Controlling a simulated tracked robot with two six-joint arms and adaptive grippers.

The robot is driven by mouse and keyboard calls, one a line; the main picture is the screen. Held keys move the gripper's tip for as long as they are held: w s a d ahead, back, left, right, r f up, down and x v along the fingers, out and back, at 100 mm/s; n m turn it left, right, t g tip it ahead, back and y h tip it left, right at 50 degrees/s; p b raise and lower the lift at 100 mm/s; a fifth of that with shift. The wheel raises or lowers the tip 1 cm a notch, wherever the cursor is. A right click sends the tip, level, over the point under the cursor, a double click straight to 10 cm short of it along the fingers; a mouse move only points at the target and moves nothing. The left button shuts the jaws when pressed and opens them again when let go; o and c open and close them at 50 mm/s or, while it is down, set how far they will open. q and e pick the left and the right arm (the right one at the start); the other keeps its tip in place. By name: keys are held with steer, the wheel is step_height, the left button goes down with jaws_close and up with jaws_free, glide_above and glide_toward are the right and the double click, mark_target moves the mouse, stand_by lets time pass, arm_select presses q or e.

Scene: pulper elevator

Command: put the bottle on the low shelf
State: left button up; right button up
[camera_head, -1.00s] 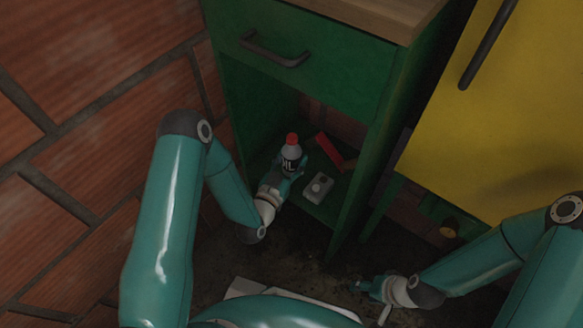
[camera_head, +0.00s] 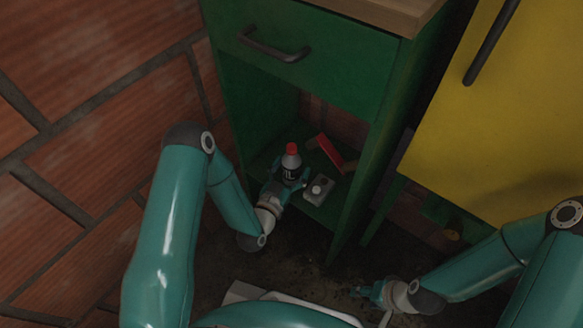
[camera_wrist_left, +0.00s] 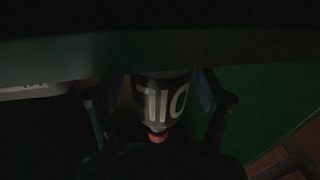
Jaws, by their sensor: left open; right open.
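The bottle (camera_head: 290,163) has a red cap, a pale top and a dark label with white marks. It stands upright on the low shelf (camera_head: 321,214) inside the green cabinet. My left gripper (camera_head: 288,182) is open, with its fingers around the lower part of the bottle. In the left wrist view the bottle (camera_wrist_left: 163,100) sits between the two spread fingers of the gripper (camera_wrist_left: 160,118); contact with them cannot be told. My right gripper (camera_head: 368,292) is open and empty, low over the dark floor outside the cabinet.
A grey box with a round knob (camera_head: 318,189) and a red-and-brown brush-like object (camera_head: 330,152) lie right of the bottle on the shelf. The green cabinet's drawer (camera_head: 300,62) is above. A yellow door (camera_head: 500,120) stands at the right, a brick wall (camera_head: 80,90) at the left.

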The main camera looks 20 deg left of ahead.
arm_select(q)
steer(key=shift+r, duration=0.2)
steer(key=s+d+f+n+g+p, duration=0.1)
steer(key=s+g+p, duration=0.3)
steer(key=s+g, duration=0.4)
steer(key=s+d+f+n+g+h+p, duration=0.1)
steer(key=s+g+p, duration=0.4)
steer(key=s, duration=1.2)
steer(key=d+n+g, duration=0.1)
steer(key=n+g, duration=0.1)
steer(key=g, duration=0.2)
steer(key=shift+d+f, duration=0.15)
steer(key=shift+f, duration=0.15)
